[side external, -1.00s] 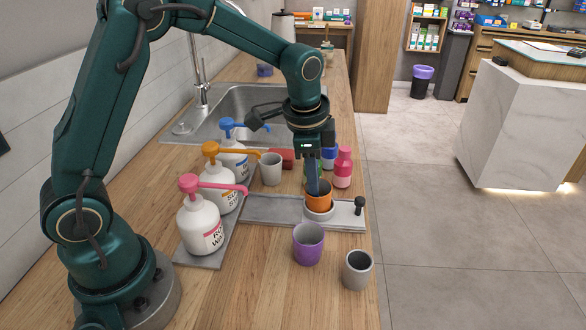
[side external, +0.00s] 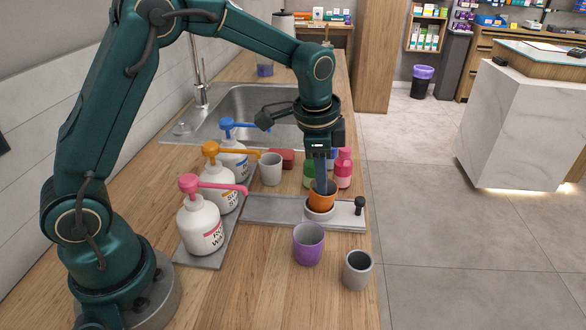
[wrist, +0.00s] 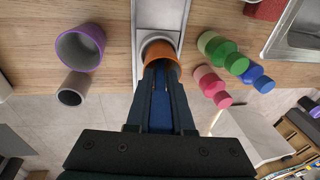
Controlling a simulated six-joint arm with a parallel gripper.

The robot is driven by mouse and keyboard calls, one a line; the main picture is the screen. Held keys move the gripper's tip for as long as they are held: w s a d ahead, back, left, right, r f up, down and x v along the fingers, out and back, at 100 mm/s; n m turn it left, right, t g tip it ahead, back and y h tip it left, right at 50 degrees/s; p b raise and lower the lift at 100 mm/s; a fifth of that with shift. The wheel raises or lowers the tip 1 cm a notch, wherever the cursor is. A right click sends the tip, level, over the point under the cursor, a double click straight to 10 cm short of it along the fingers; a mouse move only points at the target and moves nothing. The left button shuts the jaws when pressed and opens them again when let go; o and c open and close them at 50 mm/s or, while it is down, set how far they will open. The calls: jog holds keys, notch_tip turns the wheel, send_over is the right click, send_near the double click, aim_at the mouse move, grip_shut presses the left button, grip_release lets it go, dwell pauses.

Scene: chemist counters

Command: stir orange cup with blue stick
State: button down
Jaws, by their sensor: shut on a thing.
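The orange cup (side external: 322,202) sits in a white round holder (side external: 319,214) on the grey and white tray, and looks slightly tilted. In the wrist view the orange cup (wrist: 160,52) is just beyond my fingertips. My gripper (side external: 320,180) is above the cup, pointing down, with its tips at or inside the rim. It is shut on the blue stick (wrist: 160,108), which shows dark blue between the fingers in the wrist view. The stick's lower end is hidden by the fingers and the cup wall.
A purple cup (side external: 308,243) and a grey cup (side external: 357,270) stand in front. Pump bottles (side external: 201,225) line the left, with a light grey cup (side external: 271,169) beyond. Pink (side external: 343,173) and green bottles stand close behind my gripper. The sink (side external: 240,112) is farther back.

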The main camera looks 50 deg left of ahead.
jog(key=shift+s+a+f, duration=0.1)
jog(key=shift+s+a, duration=0.15)
jog(key=shift+s, duration=0.05)
jog(key=shift+v, duration=3.3)
jog(key=shift+w, duration=0.1)
jog(key=shift+w+v, duration=0.25)
jog(key=shift+v, duration=1)
jog(key=shift+w+v, duration=0.25)
jog(key=shift+v, duration=0.95)
jog(key=shift+a, duration=0.1)
